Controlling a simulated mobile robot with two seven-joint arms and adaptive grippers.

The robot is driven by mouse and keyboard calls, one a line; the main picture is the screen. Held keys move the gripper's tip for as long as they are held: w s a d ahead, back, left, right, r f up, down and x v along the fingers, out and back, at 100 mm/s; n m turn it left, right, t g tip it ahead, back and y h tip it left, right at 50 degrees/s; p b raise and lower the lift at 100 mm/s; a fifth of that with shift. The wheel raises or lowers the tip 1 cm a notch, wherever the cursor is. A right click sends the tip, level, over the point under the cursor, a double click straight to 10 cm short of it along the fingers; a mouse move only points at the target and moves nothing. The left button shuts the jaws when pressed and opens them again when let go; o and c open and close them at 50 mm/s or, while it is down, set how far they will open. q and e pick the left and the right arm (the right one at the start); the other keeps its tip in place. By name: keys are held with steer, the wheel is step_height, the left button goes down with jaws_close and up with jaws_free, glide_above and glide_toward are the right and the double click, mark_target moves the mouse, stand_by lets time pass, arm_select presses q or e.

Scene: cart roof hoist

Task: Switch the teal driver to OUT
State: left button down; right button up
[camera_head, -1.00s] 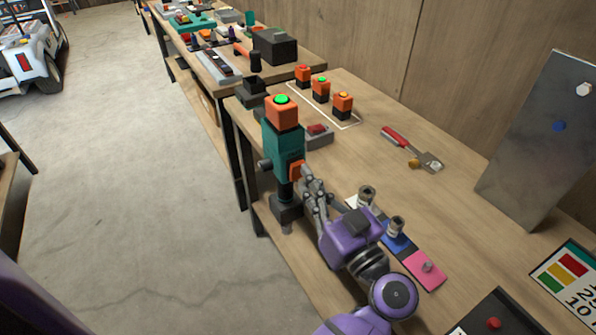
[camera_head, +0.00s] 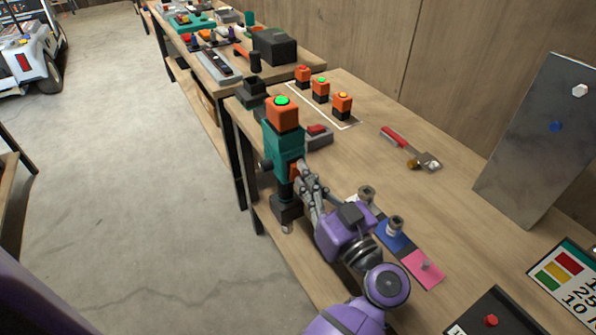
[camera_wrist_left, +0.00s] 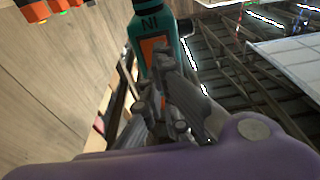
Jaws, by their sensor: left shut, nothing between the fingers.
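The teal driver (camera_head: 286,146) stands upright at the near edge of the bench in the head view, with an orange battery showing a green light on top and a dark lower end. My left gripper (camera_head: 304,176) is shut and empty, with its fingertips at the orange part on the driver's side; I cannot tell whether they touch. In the left wrist view the teal body (camera_wrist_left: 150,28) carries the letters "NI" and an orange part (camera_wrist_left: 155,56), partly hidden behind the fingers (camera_wrist_left: 165,75). The switch position cannot be read. My right gripper is not in view.
Orange batteries (camera_head: 321,90) stand in a white outline on the bench. A grey box with a red top (camera_head: 318,136) is close behind the driver. Sockets (camera_head: 395,226) on a coloured strip lie near my left wrist. A red-handled tool (camera_head: 408,146) and a metal plate (camera_head: 540,145) are farther right.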

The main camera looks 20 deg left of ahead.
arm_select(q)
steer(key=shift+w+a+r, duration=0.15)
steer(key=shift+w+a, duration=0.25)
steer(key=shift+a, duration=0.15)
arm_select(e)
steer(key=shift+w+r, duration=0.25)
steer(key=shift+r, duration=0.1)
arm_select(q)
steer(key=shift+w+a+r+p, duration=0.1)
steer(key=shift+w+a+p, duration=0.25)
steer(key=shift+p, duration=0.1)
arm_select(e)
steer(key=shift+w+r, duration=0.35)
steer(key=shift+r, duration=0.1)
arm_select(q)
steer(key=shift+s, duration=0.1)
